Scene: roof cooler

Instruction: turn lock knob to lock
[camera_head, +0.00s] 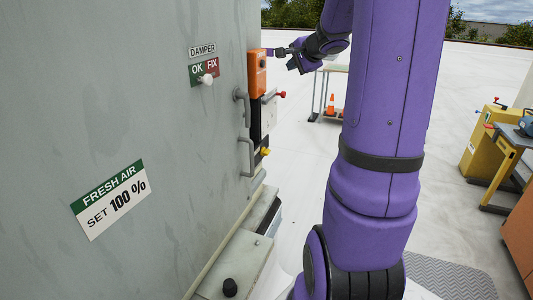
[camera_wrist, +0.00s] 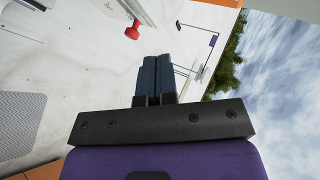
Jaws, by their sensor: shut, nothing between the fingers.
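My gripper (camera_head: 280,52) is at the upper middle of the head view, beside an orange box (camera_head: 257,80) on the edge of the grey cabinet (camera_head: 130,110). In the wrist view its two dark fingers (camera_wrist: 157,62) lie together with nothing between them. A red knob (camera_head: 281,94) sticks out below the orange box. A red knob (camera_wrist: 132,31) also shows in the wrist view, up and left of the fingertips and apart from them. A yellow knob (camera_head: 265,152) sits lower down. I cannot tell which of these is the lock knob, or whether the gripper touches the box.
Two grey handles (camera_head: 246,157) stand out from the cabinet edge. A white damper knob (camera_head: 206,79) and a fresh air sign (camera_head: 110,200) are on its side. Yellow equipment (camera_head: 482,142) is at right. Pale roof floor lies between.

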